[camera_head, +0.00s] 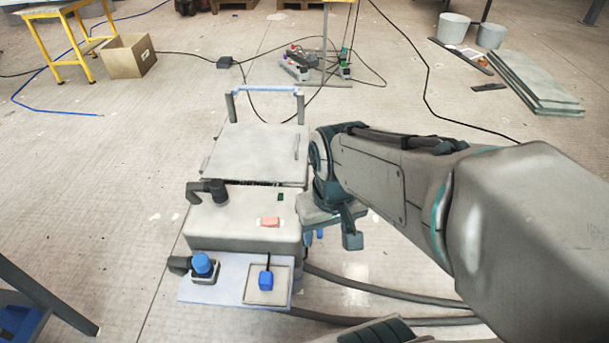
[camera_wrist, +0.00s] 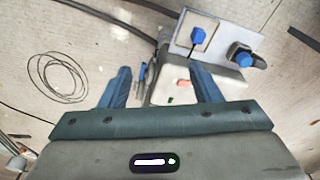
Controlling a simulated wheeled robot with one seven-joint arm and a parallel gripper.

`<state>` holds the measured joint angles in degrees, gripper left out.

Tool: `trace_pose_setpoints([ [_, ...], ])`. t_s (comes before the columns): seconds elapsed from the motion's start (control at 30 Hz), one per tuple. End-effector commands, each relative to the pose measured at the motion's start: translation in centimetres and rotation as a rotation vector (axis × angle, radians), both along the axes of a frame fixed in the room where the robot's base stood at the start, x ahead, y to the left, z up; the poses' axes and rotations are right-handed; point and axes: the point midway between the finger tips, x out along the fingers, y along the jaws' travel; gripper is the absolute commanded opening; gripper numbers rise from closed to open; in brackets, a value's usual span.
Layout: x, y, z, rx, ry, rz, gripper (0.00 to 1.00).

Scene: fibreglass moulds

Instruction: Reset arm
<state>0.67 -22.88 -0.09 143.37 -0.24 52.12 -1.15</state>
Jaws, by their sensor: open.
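My arm reaches in from the right in the head view, and my gripper (camera_head: 336,236) hangs beside the right edge of a grey machine (camera_head: 240,222). In the wrist view my gripper (camera_wrist: 165,88) has its two blue fingers wide apart, with nothing held between them. A light panel (camera_head: 222,283) at the machine's front carries a round blue knob (camera_head: 203,264) and a blue block-shaped lever (camera_head: 266,280).
Thick dark hoses (camera_head: 400,321) run along the floor right of the machine. A cardboard box (camera_head: 128,56) and yellow stand (camera_head: 62,40) are at the back left. Stacked boards (camera_head: 530,82) and grey buckets (camera_head: 453,27) are at the back right. Open floor lies left of the machine.

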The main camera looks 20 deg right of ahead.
Motion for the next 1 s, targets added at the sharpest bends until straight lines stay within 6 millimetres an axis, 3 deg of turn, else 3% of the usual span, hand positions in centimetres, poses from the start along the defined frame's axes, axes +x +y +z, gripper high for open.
trace_pose_setpoints([
  [0.2, 0.0, 0.0, 0.0, 0.002, 0.0, 0.0, 0.57],
  [0.27, 0.1, 0.0, 0.9, 0.001, -0.003, -0.001, 0.57],
  [0.8, 0.1, 0.1, 16.7, -0.006, -0.076, -0.011, 0.57],
  [1.0, 0.1, 0.3, 21.2, 0.0, -0.104, -0.019, 0.57],
])
